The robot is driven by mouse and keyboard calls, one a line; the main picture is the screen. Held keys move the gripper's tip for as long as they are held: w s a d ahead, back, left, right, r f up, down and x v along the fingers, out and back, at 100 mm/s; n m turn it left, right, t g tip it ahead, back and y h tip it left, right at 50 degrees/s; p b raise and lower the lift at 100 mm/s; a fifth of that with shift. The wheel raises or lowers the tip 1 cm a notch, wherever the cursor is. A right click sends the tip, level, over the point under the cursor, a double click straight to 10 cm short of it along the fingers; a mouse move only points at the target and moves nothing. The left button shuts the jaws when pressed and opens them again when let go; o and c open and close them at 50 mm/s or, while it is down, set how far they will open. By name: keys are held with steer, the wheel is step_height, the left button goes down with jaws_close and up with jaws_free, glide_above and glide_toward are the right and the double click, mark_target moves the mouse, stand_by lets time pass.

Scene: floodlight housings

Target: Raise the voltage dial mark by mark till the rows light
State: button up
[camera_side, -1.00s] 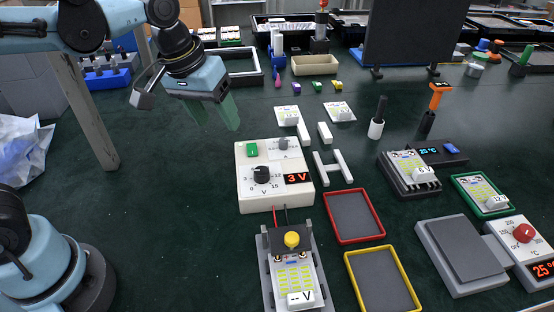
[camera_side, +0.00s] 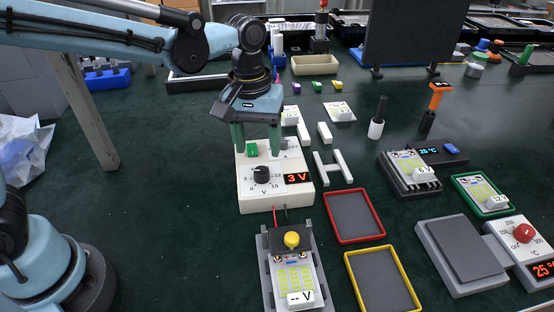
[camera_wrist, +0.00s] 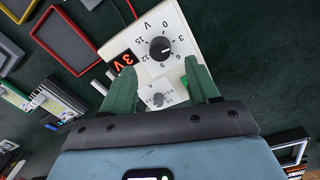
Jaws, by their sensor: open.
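The white power supply box (camera_side: 246,195) stands mid-table with a black voltage dial (camera_side: 262,174) on a scale from 0 to 15. Its display (camera_side: 298,178) reads 3 V in orange. A green switch (camera_side: 252,149) is at its back left. In front, a unit under a clamp with a yellow knob (camera_side: 292,239) has rows (camera_side: 293,279) that look pale yellow-green and a label reading "-- V". My gripper (camera_side: 257,146) is open and empty above the back of the box. In the wrist view, the dial (camera_wrist: 160,48) lies beyond the spread green fingers (camera_wrist: 163,85).
Red (camera_side: 354,238) and yellow (camera_side: 412,304) framed trays lie to the right. A white H-shaped piece (camera_side: 332,169) and white bars are right of the box. A hot plate (camera_side: 462,254) with a red knob is at far right. The table left of the box is clear.

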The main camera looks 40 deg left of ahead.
mark_target(260, 170)
steer(key=shift+d+f, duration=0.15)
steer(key=shift+f, duration=3)
steer(key=c, duration=1)
steer(key=shift+c, duration=0.2)
steer(key=shift+m, duration=0.4)
steer(key=m, duration=0.4)
steer(key=shift+w+m, duration=0.1)
steer(key=shift+m, duration=0.2)
steer(key=m, duration=0.5)
steer(key=shift+m+g, duration=0.3)
